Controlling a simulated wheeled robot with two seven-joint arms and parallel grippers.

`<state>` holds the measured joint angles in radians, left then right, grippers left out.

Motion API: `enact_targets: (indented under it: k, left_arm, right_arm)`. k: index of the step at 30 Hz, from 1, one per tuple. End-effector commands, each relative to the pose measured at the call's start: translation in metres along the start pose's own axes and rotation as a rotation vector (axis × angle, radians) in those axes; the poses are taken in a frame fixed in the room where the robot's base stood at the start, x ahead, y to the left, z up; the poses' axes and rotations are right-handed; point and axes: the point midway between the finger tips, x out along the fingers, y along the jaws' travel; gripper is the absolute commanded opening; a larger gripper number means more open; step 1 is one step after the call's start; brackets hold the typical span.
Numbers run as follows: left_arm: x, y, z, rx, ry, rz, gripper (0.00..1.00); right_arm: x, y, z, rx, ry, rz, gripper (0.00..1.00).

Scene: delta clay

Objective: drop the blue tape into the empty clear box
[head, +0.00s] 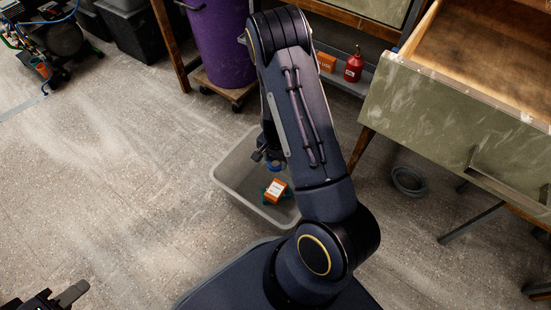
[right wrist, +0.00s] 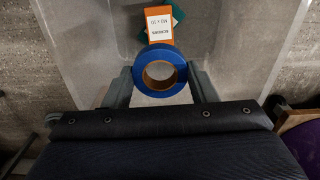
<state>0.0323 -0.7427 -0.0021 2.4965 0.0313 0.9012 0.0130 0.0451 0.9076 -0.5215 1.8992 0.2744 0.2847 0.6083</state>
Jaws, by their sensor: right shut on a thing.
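My right gripper (right wrist: 160,88) is shut on the blue tape (right wrist: 160,56), an upright-held roll with a brown core, seen between its two fingers in the right wrist view. In the head view the right gripper (head: 268,160) is over the clear box (head: 232,190), partly hidden by my arm, with a bit of blue tape (head: 277,168) showing. This clear box is not empty: an orange and white carton (head: 277,190) and a green thing lie inside. My left gripper (head: 62,296) is at the lower left, cut by the frame edge; its opening cannot be judged.
An open drawer (head: 450,125) juts in at the right. A purple barrel (head: 221,40) stands on a wheeled dolly at the back. A grey coil (head: 408,181) lies on the floor. Dark bins stand at the top left.

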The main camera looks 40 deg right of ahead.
Motion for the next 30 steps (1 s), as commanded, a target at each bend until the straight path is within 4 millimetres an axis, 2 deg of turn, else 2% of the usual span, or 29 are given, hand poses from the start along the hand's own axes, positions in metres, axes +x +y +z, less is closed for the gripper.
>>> enact_targets:
  k: [2, 3, 8, 16, 20, 30]
  left_arm:
    - [0.000, 0.000, 0.000, 0.000, 0.000, 0.000, 0.36]
    - [0.000, 0.000, 0.000, 0.000, 0.000, 0.000, 0.36]
    - [0.000, 0.000, 0.000, 0.000, 0.000, 0.000, 0.36]
    - [-0.001, 0.000, 0.000, 0.000, 0.000, 0.000, 0.36]
    - [-0.004, 0.002, -0.002, 0.000, 0.000, 0.000, 0.36]
    - [-0.028, 0.013, -0.014, 0.000, 0.000, 0.000, 0.36]
  right_arm:
    - [-0.001, 0.000, 0.000, 0.000, 0.000, 0.000, 0.30]
    - [-0.001, 0.000, 0.000, 0.000, 0.000, 0.000, 0.57]
    - [-0.001, 0.000, 0.000, 0.000, 0.000, 0.000, 0.77]
    - [-0.001, 0.000, 0.000, 0.000, 0.000, 0.000, 0.77]
    - [-0.009, 0.000, 0.000, 0.000, 0.000, -0.001, 0.77]
    - [-0.064, -0.001, 0.000, -0.002, 0.001, -0.003, 0.77]
